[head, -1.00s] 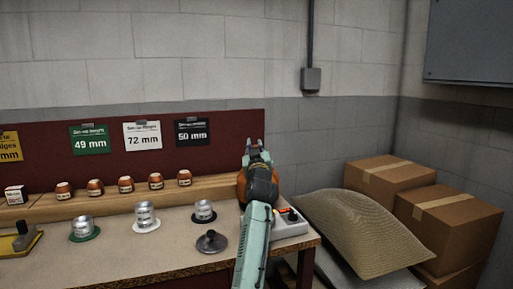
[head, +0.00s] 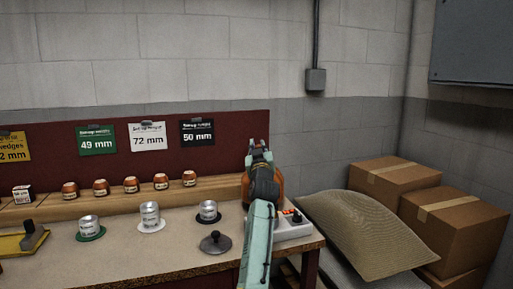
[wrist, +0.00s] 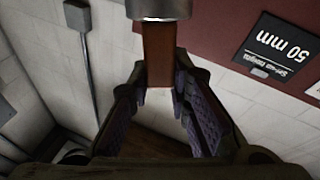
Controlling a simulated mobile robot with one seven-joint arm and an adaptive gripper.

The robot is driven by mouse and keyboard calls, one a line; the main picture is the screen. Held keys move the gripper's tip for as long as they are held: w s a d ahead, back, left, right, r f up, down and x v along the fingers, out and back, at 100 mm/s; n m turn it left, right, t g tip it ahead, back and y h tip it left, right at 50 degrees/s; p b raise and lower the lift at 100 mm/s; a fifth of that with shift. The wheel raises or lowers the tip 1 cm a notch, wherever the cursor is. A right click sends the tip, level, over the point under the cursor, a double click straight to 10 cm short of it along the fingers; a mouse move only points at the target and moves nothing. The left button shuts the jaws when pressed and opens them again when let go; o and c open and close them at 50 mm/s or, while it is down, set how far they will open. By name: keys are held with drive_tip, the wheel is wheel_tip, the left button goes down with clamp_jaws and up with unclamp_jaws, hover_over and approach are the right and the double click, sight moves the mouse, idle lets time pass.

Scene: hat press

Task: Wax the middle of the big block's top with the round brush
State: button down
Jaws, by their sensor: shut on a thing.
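My gripper (head: 258,147) is raised above the right end of the bench in the head view, its fingers pointing away from me. In the wrist view, my gripper (wrist: 160,97) is shut on a brown handle with a metal collar, which looks like the round brush (wrist: 158,52). The brush's bristle end is cut off by the top edge of the wrist view, and the brush cannot be made out in the head view. I cannot make out the big block in any view.
The bench (head: 150,256) carries silver tins on green, white and black discs. A dark knobbed lid (head: 215,242) and a grey control box (head: 293,228) sit near its right end. Small orange-brown pots line the back ledge. A sack (head: 350,229) and cartons (head: 450,229) stand to the right.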

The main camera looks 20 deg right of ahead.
drive_tip(key=shift+s+d+f+b, duration=0.1)
drive_tip(key=shift+s+b, duration=0.2)
drive_tip(key=shift+s, duration=1.2)
drive_tip(key=shift+s+d+b, duration=0.1)
drive_tip(key=shift+s+b, duration=0.2)
drive_tip(key=shift+s, duration=1.15)
drive_tip(key=shift+w+a+r+p, duration=0.1)
drive_tip(key=shift+w+a+p, duration=0.3)
drive_tip(key=shift+w, duration=0.5)
drive_tip(key=shift+w+a+r+p, duration=0.1)
drive_tip(key=shift+w+a+p, duration=0.3)
drive_tip(key=shift+w, duration=0.55)
drive_tip(key=shift+w+a+r+p, duration=0.1)
drive_tip(key=shift+w+a+p, duration=0.15)
drive_tip(key=shift+w+p, duration=0.45)
drive_tip(key=shift+w+f, duration=0.2)
drive_tip(key=shift+w, duration=1.3)
drive_tip(key=shift+s+f, duration=0.15)
drive_tip(key=shift+s, duration=0.35)
drive_tip(key=shift+s+d+f+b, duration=0.1)
drive_tip(key=shift+s+b, duration=0.45)
drive_tip(key=shift+s, duration=3.05)
drive_tip(key=shift+r, duration=0.2)
wheel_tip(320, 180, up, 6)
drive_tip(key=p, duration=0.3)
drive_tip(key=shift+p, duration=0.4)
